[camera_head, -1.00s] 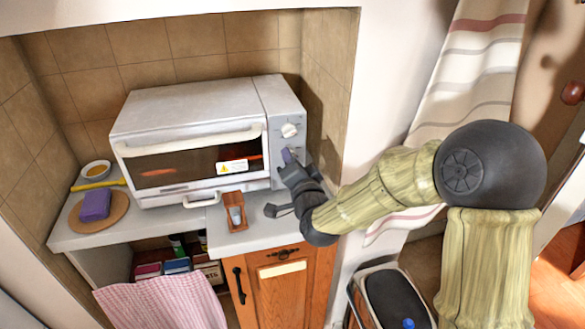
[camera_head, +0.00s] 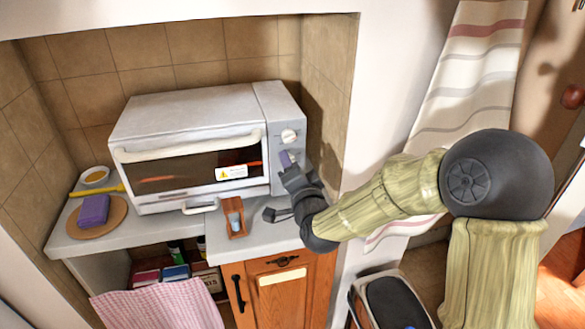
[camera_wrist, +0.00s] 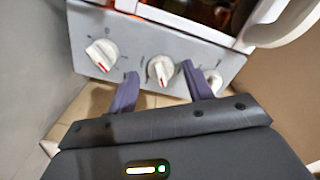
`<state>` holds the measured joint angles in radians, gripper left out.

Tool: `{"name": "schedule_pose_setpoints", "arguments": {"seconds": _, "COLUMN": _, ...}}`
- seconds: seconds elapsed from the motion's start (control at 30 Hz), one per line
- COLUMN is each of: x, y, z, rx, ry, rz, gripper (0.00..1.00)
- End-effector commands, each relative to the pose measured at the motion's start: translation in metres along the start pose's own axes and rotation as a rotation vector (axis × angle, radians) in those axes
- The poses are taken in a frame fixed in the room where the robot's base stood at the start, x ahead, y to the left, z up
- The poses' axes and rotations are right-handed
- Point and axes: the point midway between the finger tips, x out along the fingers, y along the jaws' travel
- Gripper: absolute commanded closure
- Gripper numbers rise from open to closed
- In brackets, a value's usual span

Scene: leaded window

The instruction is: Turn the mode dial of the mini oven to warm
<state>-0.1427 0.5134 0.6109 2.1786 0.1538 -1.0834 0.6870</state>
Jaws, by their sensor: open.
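The white mini oven (camera_head: 190,112) stands on a counter in a tiled niche, with its control panel at the right of its front. In the head view one upper dial (camera_head: 289,136) shows above my gripper (camera_head: 287,160), which hides the panel below it. The wrist view shows a row of three white dials: left (camera_wrist: 102,54), middle (camera_wrist: 161,70) and right (camera_wrist: 212,82). My gripper (camera_wrist: 160,70) is open, its two purple fingers on either side of the middle dial in the picture. I cannot tell whether they touch it. The dial labels are too small to read.
The oven door is closed, with a long handle (camera_head: 190,146). A purple sponge (camera_head: 94,210) lies on a round board at the left. A striped curtain (camera_head: 475,90) hangs at the right.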

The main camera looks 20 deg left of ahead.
Motion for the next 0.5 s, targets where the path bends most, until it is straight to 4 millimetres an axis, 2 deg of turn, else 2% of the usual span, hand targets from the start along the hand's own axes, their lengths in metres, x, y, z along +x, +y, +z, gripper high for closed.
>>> {"name": "schedule_pose_setpoints", "arguments": {"seconds": 0.27, "x": -0.011, "y": -0.001, "z": 0.0, "rx": 0.0, "ry": 0.0, "rz": -0.002, "gripper": 0.49}}
{"name": "schedule_pose_setpoints", "arguments": {"seconds": 0.5, "x": -0.05, "y": 0.0, "z": 0.0, "rx": -0.003, "ry": 0.001, "rz": -0.002, "gripper": 0.49}}
